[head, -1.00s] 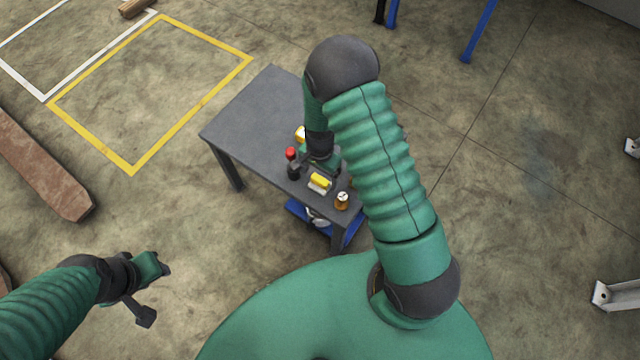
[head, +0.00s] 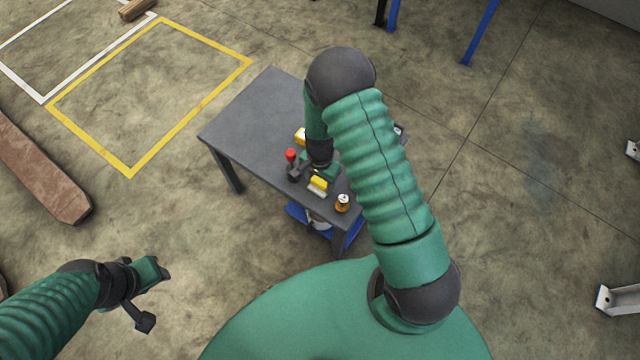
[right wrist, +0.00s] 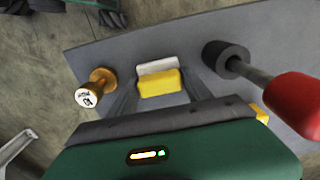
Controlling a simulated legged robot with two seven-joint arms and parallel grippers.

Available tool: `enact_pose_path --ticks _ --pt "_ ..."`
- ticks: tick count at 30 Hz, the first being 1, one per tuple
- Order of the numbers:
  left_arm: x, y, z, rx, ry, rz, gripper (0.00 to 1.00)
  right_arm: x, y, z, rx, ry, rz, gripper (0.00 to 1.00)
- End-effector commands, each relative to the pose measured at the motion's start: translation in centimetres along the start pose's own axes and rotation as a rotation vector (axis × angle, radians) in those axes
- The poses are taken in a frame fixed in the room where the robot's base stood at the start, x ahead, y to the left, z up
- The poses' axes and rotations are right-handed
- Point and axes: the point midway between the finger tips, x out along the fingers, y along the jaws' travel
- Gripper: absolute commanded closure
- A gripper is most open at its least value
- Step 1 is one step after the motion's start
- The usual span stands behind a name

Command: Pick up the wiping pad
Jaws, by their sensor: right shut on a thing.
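The wiping pad (head: 318,184), with a yellow upper part and a white part, is near the front edge of the dark grey table (head: 250,110). It also shows in the right wrist view (right wrist: 159,83). My right gripper (head: 320,178) is shut on the pad, with one finger on each side of the yellow part; I cannot tell if the pad is clear of the table. My left gripper (head: 154,296) is open and empty over the floor at the lower left.
A red-topped tool (right wrist: 290,100) with a dark base stands close to the right gripper. Another yellow item (head: 300,135) is behind the gripper. The table's left part is clear.

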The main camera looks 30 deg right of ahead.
Motion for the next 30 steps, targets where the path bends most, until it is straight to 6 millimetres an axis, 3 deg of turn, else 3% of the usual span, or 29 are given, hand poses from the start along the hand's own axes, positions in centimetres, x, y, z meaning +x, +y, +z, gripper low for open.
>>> enact_pose_path --ticks 5,15,18,27,28,30 --pt "-0.2 0.0 -0.1 0.000 0.000 0.000 0.64 -0.5 0.0 0.0 0.000 0.000 -0.001 0.82" --pt "-3.1 0.0 -0.7 0.000 0.000 0.000 0.64 -8.2 -0.1 0.0 -0.001 0.001 -0.002 0.82" --pt "-3.5 0.0 -0.8 0.000 0.000 0.000 0.64 -9.5 0.0 0.0 0.000 0.001 -0.001 0.82" --pt "-3.5 0.0 -0.8 0.000 0.000 0.000 0.64 -10.0 0.0 0.0 0.000 0.000 0.000 0.82" --pt "-3.5 0.0 -0.8 0.000 0.000 0.000 0.64 -10.0 0.0 0.0 0.000 0.000 0.000 0.43" --pt "-3.5 0.0 -0.8 0.000 0.000 0.000 0.64 -10.0 0.0 0.0 0.000 0.000 0.000 0.52"
